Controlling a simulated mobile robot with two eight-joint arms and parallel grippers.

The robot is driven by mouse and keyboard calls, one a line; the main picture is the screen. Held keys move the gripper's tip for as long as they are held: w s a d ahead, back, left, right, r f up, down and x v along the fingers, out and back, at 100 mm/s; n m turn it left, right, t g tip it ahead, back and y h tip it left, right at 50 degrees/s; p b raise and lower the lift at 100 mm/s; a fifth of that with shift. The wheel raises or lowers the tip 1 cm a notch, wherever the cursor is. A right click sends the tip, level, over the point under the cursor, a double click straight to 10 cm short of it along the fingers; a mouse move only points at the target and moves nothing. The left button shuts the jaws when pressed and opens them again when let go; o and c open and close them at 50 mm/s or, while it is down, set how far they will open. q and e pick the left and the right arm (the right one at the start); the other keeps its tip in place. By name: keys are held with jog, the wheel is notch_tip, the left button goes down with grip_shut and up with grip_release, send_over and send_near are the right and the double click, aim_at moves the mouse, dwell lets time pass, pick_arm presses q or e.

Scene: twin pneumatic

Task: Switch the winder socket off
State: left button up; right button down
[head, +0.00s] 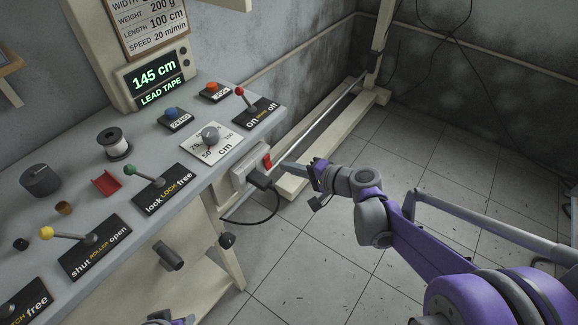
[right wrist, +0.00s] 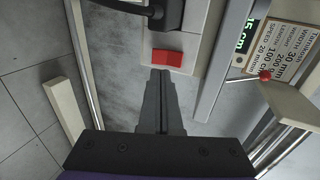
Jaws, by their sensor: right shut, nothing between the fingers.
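The winder socket (head: 240,174) is a pale box on the side of the bench's right end, with a red rocker switch (head: 267,160) and a black plug (head: 258,178) in it. My right gripper (head: 280,166) is shut and empty, its fingertips right by the red switch. In the right wrist view the closed fingers (right wrist: 161,72) point at the red switch (right wrist: 167,57); whether they touch it I cannot tell. The switch's on or off marking is not readable. Only a bit of my left arm shows at the bottom edge of the head view; its fingers are hidden.
A black cord (head: 278,205) loops down from the plug. The floor to the right is clear.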

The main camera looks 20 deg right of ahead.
pick_arm(q)
jog(key=p+v, duration=0.2)
jog(key=shift+w+d+r, duration=0.1)
jog(key=shift+d+r, duration=0.1)
jog(key=shift+r, duration=0.3)
pick_arm(e)
jog(key=v, duration=1)
jog(key=shift+s+d, duration=0.15)
jog(key=shift+s, duration=0.1)
